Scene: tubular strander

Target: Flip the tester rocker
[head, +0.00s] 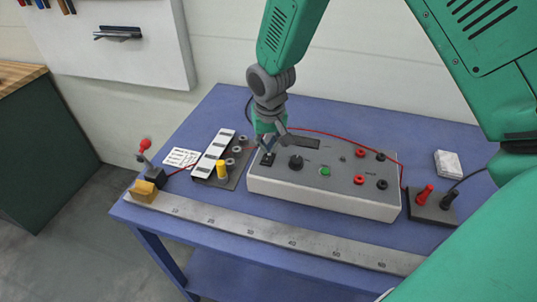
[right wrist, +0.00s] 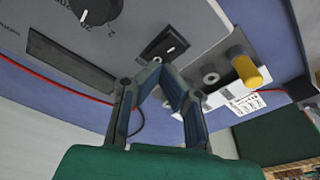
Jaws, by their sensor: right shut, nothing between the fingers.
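The tester (head: 325,205) is a light box with a grey top on the blue table. Its black rocker (head: 267,159) sits at the left end of the top. In the right wrist view the rocker (right wrist: 165,45) shows a white line, just beyond the fingertips. My right gripper (head: 269,146) is shut and empty over that end of the tester. Its fingers (right wrist: 166,78) meet close to the rocker; I cannot tell whether they touch it. My left gripper is out of view.
The tester top also has a black knob (head: 296,162), a green button (head: 325,171) and red sockets (head: 359,180). A plate with a yellow post (head: 222,169) stands left. A steel ruler (head: 275,233) lies along the front. A red cable (head: 350,137) runs behind my gripper.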

